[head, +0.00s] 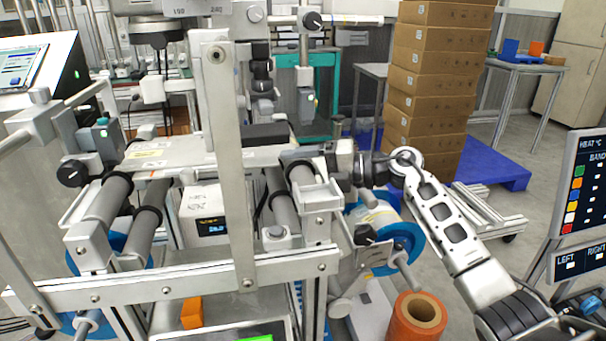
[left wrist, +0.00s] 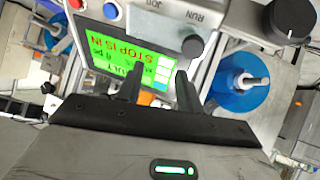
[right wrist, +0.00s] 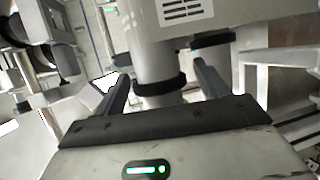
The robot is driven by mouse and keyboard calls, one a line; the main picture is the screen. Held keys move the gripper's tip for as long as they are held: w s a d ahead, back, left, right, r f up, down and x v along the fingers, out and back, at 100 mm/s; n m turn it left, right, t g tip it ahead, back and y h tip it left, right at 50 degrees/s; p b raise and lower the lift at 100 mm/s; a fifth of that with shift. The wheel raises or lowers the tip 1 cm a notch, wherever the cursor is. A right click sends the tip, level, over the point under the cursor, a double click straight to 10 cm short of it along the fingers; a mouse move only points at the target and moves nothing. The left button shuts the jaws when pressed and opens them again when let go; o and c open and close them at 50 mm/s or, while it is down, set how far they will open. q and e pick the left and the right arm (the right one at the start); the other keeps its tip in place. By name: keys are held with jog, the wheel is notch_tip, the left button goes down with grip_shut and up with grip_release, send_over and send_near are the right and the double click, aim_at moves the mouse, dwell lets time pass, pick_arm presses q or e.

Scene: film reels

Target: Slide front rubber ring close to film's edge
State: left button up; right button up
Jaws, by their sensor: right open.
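My right gripper (head: 305,160) reaches in from the right to a grey roller (right wrist: 154,57) on the right side of the machine. In the right wrist view its fingers are apart, one on each side of a black rubber ring (right wrist: 160,85) around this roller. I cannot tell whether they touch it. Another dark ring (right wrist: 213,40) shows to the right. In the head view, rubber rings (head: 150,212) also sit on the left rollers. My left gripper (left wrist: 155,80) is open and empty, in front of a green screen (left wrist: 135,55). I cannot make out the film's edge here.
Frame bars (head: 180,285) and an upright post (head: 222,150) stand close around the rollers. A blue-flanged reel (head: 405,240) and an orange roll (head: 416,318) are at the lower right. Stacked cartons (head: 430,85) stand behind.

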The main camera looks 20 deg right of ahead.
jog(key=v, duration=1.6)
jog(key=shift+r, duration=0.15)
